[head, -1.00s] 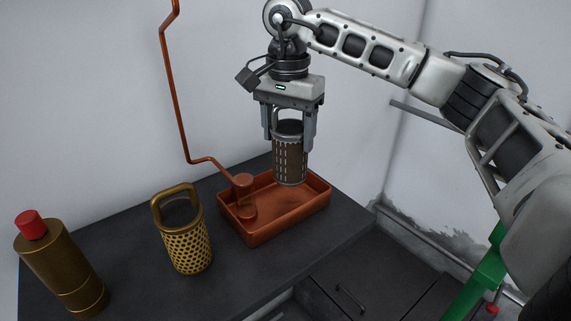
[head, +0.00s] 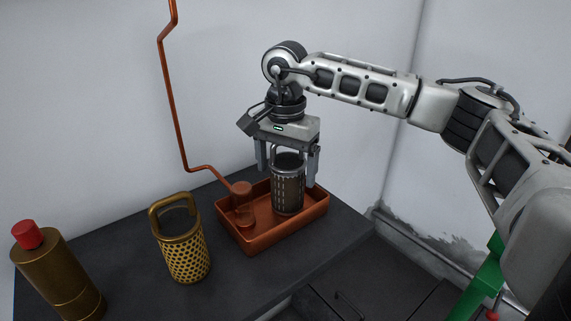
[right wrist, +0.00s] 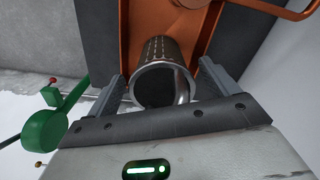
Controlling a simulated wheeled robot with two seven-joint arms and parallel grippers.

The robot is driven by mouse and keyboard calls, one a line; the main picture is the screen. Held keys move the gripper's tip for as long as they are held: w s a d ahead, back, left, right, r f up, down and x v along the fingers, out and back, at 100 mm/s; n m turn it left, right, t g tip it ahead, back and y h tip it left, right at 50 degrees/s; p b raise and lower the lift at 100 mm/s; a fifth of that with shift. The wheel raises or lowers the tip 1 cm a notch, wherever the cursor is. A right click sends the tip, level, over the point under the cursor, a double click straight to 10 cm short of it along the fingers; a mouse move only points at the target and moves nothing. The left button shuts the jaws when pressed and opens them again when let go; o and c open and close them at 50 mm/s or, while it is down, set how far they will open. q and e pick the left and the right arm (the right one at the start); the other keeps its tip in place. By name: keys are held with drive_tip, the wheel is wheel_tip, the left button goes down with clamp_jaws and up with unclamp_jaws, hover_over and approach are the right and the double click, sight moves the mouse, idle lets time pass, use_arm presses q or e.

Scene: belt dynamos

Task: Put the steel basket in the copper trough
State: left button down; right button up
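The steel basket (head: 288,190), a dark perforated cylinder with a loop handle, stands upright inside the copper trough (head: 262,240), towards its right side. Its base appears to rest on the trough floor. My right gripper (head: 287,174) is over the basket, with one finger on each side and narrow gaps between fingers and basket; it looks open. The right wrist view shows the basket's round rim (right wrist: 160,82) between the spread fingers, with the trough (right wrist: 215,40) beyond. My left gripper is not in view.
A copper pipe (head: 176,110) runs down the wall to a copper cup-like end (head: 242,195) at the trough's left. A brass perforated basket (head: 183,245) and a brass bottle with a red cap (head: 58,272) stand on the dark bench (head: 235,285). A green stand (head: 482,275) is at right.

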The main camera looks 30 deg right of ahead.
sight(286, 164)
drive_tip(key=shift+r, duration=0.25)
wheel_tip(286, 164, up, 12)
drive_tip(key=shift+f, duration=0.1)
idle(0.8)
